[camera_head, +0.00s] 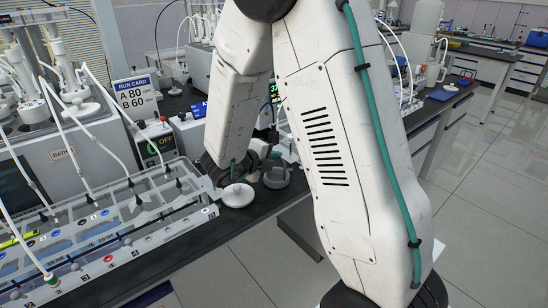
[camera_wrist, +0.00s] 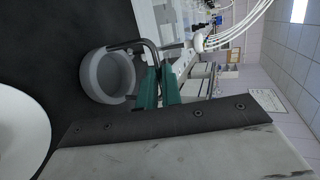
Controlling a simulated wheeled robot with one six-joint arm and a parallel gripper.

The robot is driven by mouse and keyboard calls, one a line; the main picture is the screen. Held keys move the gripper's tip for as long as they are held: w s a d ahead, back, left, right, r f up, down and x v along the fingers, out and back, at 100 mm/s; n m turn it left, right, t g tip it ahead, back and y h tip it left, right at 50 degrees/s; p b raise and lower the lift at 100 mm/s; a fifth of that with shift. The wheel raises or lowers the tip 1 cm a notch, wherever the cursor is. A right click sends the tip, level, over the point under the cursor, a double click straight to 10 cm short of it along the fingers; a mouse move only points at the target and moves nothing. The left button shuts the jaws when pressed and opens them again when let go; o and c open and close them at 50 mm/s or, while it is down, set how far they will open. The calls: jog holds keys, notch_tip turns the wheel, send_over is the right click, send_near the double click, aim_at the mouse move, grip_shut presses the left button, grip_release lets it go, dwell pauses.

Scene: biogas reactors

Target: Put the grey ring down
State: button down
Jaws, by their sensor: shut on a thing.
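The grey ring (camera_head: 276,179) is a short, round, hollow piece at the bench's front edge in the head view. It also shows in the wrist view (camera_wrist: 95,82), tipped sideways by the camera's angle. My gripper (camera_wrist: 157,86) has teal pads and dark fingers and is shut on the ring's side. In the head view my gripper (camera_head: 262,151) is partly hidden by my arm. Whether the ring touches the black bench top (camera_head: 236,226) or hangs just above it, I cannot tell.
A white round dish (camera_head: 237,195) stands close left of the ring. A grey rack (camera_head: 120,222) with compartments and tubes fills the bench to the left. A run card (camera_head: 136,95) and a control box (camera_head: 154,143) stand behind. The bench edge is close in front.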

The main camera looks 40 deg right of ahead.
jog(key=c, duration=1.6)
grip_release()
jog(key=shift+f, duration=0.1)
